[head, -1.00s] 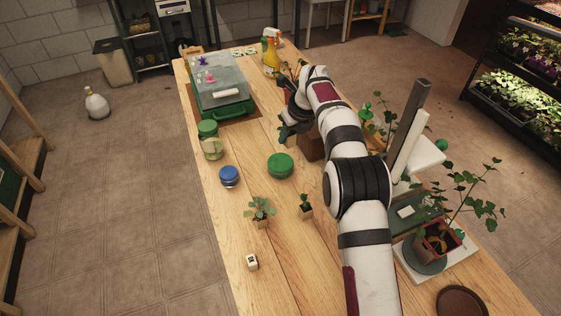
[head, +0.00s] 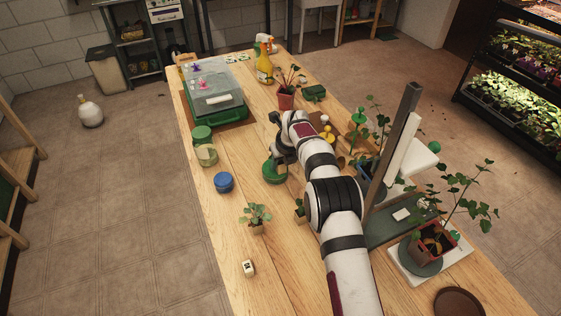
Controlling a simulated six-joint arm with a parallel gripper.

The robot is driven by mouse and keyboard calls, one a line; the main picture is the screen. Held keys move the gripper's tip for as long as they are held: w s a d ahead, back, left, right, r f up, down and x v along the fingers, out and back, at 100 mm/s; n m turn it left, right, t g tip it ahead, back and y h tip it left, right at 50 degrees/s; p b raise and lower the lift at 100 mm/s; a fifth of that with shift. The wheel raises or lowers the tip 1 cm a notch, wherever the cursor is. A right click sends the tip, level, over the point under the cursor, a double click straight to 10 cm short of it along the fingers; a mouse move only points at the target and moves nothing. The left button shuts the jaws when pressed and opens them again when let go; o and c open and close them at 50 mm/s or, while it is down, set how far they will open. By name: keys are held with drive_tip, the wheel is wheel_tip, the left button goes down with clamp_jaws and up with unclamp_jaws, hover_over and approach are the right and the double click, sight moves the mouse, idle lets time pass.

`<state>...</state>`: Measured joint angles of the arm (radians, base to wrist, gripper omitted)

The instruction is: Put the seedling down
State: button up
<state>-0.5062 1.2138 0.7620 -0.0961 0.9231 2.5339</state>
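A small leafy seedling (head: 256,212) stands in a light-coloured pot near the middle of the wooden table. A second small seedling (head: 299,205) is just to its right, partly hidden by my arm. My gripper (head: 277,140) is farther back, low over the table beside the green round object (head: 270,173). It is apart from both small seedlings. Its fingertips are too small and too turned away to show whether they are open, and I see no seedling in them.
A jar (head: 207,154), a blue-lidded pot (head: 223,182) and a small white cube (head: 248,267) line the left side. A grey post (head: 394,145) and ivy pot (head: 428,248) stand right.

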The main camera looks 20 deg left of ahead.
drive_tip(key=o, duration=0.3)
drive_tip(key=shift+r, duration=0.15)
drive_tip(key=v, duration=1.2)
drive_tip(key=s+d+r+n, duration=0.3)
drive_tip(key=s+d+r, duration=0.1)
drive_tip(key=d, duration=0.2)
drive_tip(key=s+d+r+n, duration=0.3)
drive_tip(key=s+d+r, duration=0.1)
drive_tip(key=d, duration=0.3)
drive_tip(key=s+d+n+g, duration=0.1)
drive_tip(key=s+d+n, duration=0.2)
drive_tip(key=s, duration=0.4)
drive_tip(key=s+d+n+g+h, duration=0.1)
drive_tip(key=s+d+n, duration=0.3)
drive_tip(key=s, duration=0.4)
drive_tip(key=s+d+n, duration=0.4)
drive_tip(key=s+d, duration=0.1)
drive_tip(key=s, duration=0.2)
drive_tip(key=shift+s+r+g, duration=0.25)
drive_tip(key=shift+r+g, duration=0.15)
drive_tip(key=shift+o, duration=0.2)
drive_tip(key=s+d+f+n, duration=0.1)
drive_tip(key=s+f+n, duration=0.2)
drive_tip(key=s, duration=0.5)
drive_tip(key=shift+s+d+n+g, duration=0.25)
drive_tip(key=shift+d+n+g, duration=0.05)
drive_tip(key=shift+n, duration=0.4)
